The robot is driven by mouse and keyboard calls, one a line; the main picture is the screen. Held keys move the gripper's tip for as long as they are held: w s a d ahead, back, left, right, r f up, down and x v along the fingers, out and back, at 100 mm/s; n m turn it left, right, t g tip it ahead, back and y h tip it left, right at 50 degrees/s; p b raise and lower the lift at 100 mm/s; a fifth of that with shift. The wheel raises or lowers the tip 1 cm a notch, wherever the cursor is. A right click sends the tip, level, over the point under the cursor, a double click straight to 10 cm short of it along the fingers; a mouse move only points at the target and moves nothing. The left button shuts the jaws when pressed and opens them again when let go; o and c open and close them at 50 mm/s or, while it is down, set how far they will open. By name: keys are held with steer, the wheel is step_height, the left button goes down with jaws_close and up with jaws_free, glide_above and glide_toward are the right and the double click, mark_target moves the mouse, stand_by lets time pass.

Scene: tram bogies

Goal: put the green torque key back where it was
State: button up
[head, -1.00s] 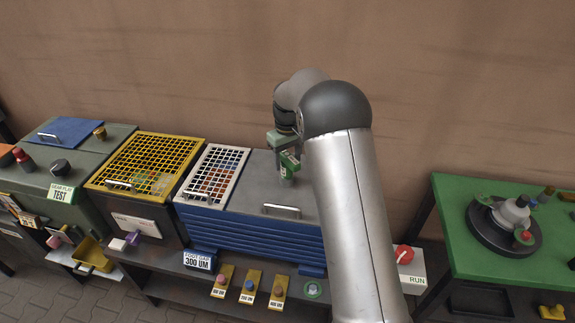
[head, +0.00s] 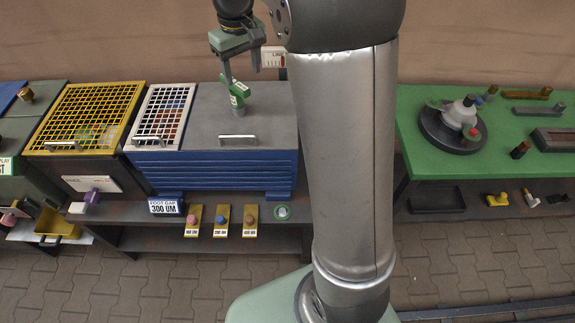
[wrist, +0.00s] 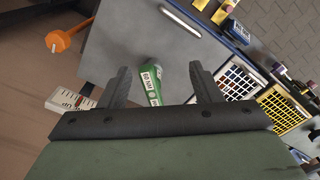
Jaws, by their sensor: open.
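The green torque key (head: 239,92), with a white label, is on or just above the grey lid (head: 205,112) of the blue box. In the wrist view the key (wrist: 151,84) shows between the two fingers, its label reading about "60 NM". My gripper (head: 241,72) is open above the lid, one finger overlapping the key in the head view. The fingers (wrist: 160,74) stand apart with gaps to the key on both sides in the wrist view. The key's lower end is hidden behind the gripper body there.
The lid has a metal handle (head: 237,140). A white grid (head: 162,118) and a yellow grid (head: 88,118) lie to the left. A green table (head: 520,125) stands right. The lid around the key is clear.

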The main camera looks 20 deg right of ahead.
steer(key=s+f+m, duration=0.1)
steer(key=s+f, duration=0.2)
steer(key=s, duration=1.1)
steer(key=s+f+m, duration=0.1)
steer(key=s+f, duration=0.2)
steer(key=s, duration=1.1)
steer(key=shift+m+t, duration=0.3)
steer(key=shift+m, duration=0.1)
steer(key=shift+a+f, duration=0.1)
